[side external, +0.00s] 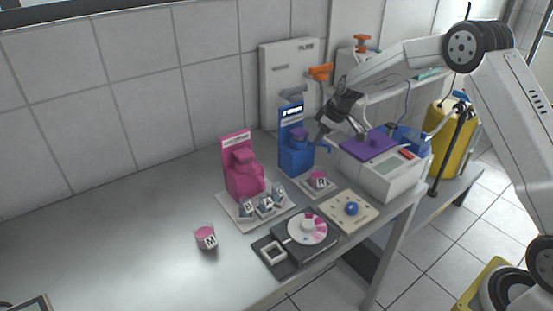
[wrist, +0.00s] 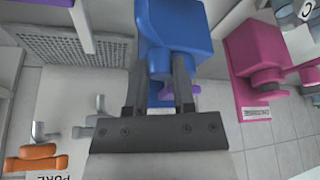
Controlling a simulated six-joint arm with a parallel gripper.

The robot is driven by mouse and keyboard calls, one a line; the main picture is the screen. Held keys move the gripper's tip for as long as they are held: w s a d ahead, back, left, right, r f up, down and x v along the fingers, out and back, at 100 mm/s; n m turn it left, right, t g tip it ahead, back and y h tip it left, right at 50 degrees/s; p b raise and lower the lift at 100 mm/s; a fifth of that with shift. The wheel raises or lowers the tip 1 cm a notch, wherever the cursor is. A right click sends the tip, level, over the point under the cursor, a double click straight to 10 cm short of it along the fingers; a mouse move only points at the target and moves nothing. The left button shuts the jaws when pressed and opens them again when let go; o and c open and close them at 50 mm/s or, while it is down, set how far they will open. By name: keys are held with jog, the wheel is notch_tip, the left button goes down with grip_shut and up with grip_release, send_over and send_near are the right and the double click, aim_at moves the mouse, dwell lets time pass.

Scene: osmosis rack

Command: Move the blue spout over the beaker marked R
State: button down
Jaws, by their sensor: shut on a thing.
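The blue dispenser (side external: 292,158) stands near the wall, with a purple part on its front. Its blue spout (side external: 323,148) juts out to the right in the side view. My gripper (side external: 324,130) is at the dispenser's right side, with its fingers shut on the spout. In the wrist view the fingers (wrist: 158,75) flank a blue rounded part (wrist: 158,92) below the dispenser's blue body (wrist: 180,25). The beaker marked R (side external: 318,180) holds pink liquid and stands upright on a small tray in front of the dispenser. The spout's tip is hard to make out.
A pink-filled beaker (side external: 205,238) stands in front. A round dial device (side external: 306,228), a board with a blue ball (side external: 351,208) and a white box with a purple top (side external: 384,178) are nearby.

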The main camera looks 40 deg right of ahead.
jog(key=shift+s+a+m+h, duration=0.25)
jog(key=shift+a+m+h, duration=0.35)
jog(key=shift+m, duration=0.65)
jog(key=shift+s+a+m+h, duration=0.2)
jog(key=shift+a+m+h, duration=0.2)
jog(key=shift+a+m, duration=0.65)
jog(key=shift+s+a+m+h, duration=0.3)
jog(key=shift+m+h, duration=0.2)
jog(key=shift+m, duration=1)
jog(key=shift+a, duration=0.15)
jog(key=shift+c, duration=2.3)
grip_release()
jog(key=shift+r, duration=0.1)
jog(key=v, duration=0.7)
jog(key=shift+r, duration=0.3)
jog(key=shift+s+a, duration=0.1)
jog(key=shift+s, duration=0.1)
jog(key=s+a+f+n, duration=0.1)
jog(key=s+a+f, duration=0.1)
jog(key=s, duration=1.1)
jog(key=s+a+f+n+g+y, duration=0.1)
jog(key=s+a+f, duration=0.1)
jog(key=s, duration=1.1)
jog(key=shift+s+f+n+g, duration=0.2)
jog(key=shift+f+n+g, duration=0.1)
jog(key=shift+f+n, duration=0.1)
